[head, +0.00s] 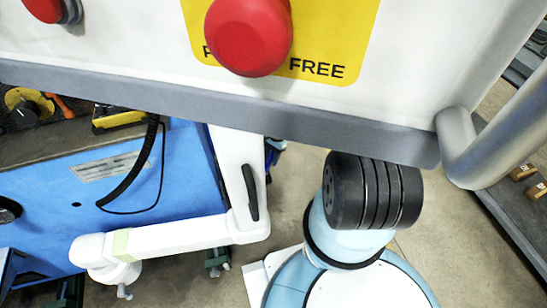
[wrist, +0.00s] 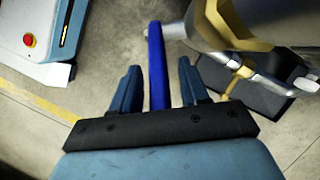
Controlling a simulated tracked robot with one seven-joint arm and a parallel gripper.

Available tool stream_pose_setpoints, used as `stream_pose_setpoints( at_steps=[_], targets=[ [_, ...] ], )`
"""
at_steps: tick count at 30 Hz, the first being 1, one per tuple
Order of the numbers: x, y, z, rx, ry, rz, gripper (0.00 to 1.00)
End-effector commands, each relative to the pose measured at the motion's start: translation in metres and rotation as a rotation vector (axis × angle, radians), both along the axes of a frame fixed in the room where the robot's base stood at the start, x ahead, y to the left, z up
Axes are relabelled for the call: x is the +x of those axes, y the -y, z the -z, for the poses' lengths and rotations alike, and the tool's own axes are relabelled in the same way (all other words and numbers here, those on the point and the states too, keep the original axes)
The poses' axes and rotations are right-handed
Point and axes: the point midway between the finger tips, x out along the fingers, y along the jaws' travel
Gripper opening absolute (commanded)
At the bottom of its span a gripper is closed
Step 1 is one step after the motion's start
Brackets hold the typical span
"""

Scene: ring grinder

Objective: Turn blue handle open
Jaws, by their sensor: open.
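The blue handle (wrist: 157,62) is a straight blue bar in the wrist view. It runs up and down the picture, with its upper end by the grey metal fitting. My gripper (wrist: 159,66) is open, with one blue-grey finger to the left of the bar and one to the right. Gaps show between the bar and both fingers, so it is not gripped. The bar's lower end goes out of sight at the black gripper base. I cannot tell how deep the bar sits between the fingers. Neither handle nor gripper jaws can be made out in the head view.
In the wrist view, a grey metal body with brass-coloured parts (wrist: 235,40) is close at upper right. A cabinet with a red button (wrist: 29,41) stands at upper left. In the head view, a white panel with a red button (head: 248,36) fills the top.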

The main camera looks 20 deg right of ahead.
Motion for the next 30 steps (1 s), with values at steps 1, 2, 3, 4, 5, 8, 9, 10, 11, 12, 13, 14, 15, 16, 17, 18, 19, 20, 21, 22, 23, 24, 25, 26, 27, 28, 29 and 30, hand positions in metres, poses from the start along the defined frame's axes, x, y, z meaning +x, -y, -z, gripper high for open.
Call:
stream_pose_setpoints(
  at_steps=[1, 2, 3, 4, 5, 8, 9, 10, 11, 12, 13, 14, 15, 16, 17, 18, 19, 20, 21, 22, 23, 24, 25, 26, 27, 28, 29, 30],
  targets=[
    [0.0000, 0.0000, -0.0001, 0.000, 0.000, 0.000, 0.43],
    [0.0000, 0.0000, -0.0001, 0.000, 0.000, 0.000, 0.40],
    [0.0000, 0.0000, -0.0001, 0.000, 0.000, 0.000, 0.36],
    [0.0000, 0.0000, -0.0001, 0.000, 0.000, 0.000, 0.33],
    [0.0000, 0.0000, -0.0001, 0.000, 0.000, 0.000, 0.30],
    [0.0000, 0.0001, -0.0002, 0.000, 0.000, 0.000, 0.21],
    [0.0000, 0.0000, -0.0001, 0.000, 0.000, 0.000, 0.17],
    [0.0000, 0.0000, -0.0001, 0.000, 0.000, 0.000, 0.14],
    [0.0000, 0.0000, -0.0002, 0.000, 0.000, 0.000, 0.11],
    [0.0001, -0.0001, -0.0002, 0.000, 0.000, 0.000, 0.07],
    [0.0001, -0.0001, -0.0002, 0.000, 0.000, 0.000, 0.04],
    [0.0001, -0.0001, -0.0002, 0.000, 0.000, 0.000, 0.02],
    [0.0002, -0.0001, -0.0002, 0.000, 0.000, 0.000, 0.00],
    [0.0002, -0.0001, -0.0002, 0.000, 0.000, 0.000, 0.00],
    [0.0001, -0.0002, -0.0003, 0.000, 0.000, 0.000, 0.00],
    [0.0001, -0.0002, -0.0003, 0.000, 0.000, 0.000, 0.00],
    [0.0002, -0.0003, -0.0003, 0.000, 0.000, 0.000, 0.00],
    [0.0002, -0.0003, -0.0003, 0.000, 0.000, 0.000, 0.00],
    [0.0002, -0.0003, -0.0003, 0.000, 0.000, 0.000, 0.00],
    [0.0002, -0.0004, -0.0003, 0.000, 0.000, 0.000, 0.00],
    [0.0003, -0.0003, -0.0003, 0.000, 0.000, 0.000, 0.00],
    [0.0002, -0.0004, -0.0003, 0.000, 0.000, 0.000, 0.00],
    [0.0003, -0.0004, -0.0003, 0.000, 0.000, 0.000, 0.00],
    [0.0003, -0.0001, -0.0004, -0.001, 0.001, 0.000, 0.00],
    [0.0002, 0.0008, -0.0005, -0.004, 0.003, 0.002, 0.00],
    [0.0000, 0.0021, -0.0007, -0.008, 0.006, 0.004, 0.00],
    [-0.0002, 0.0039, -0.0010, -0.013, 0.009, 0.008, 0.00],
    [-0.0010, 0.0068, -0.0014, -0.023, 0.014, 0.014, 0.00]
  ],
)
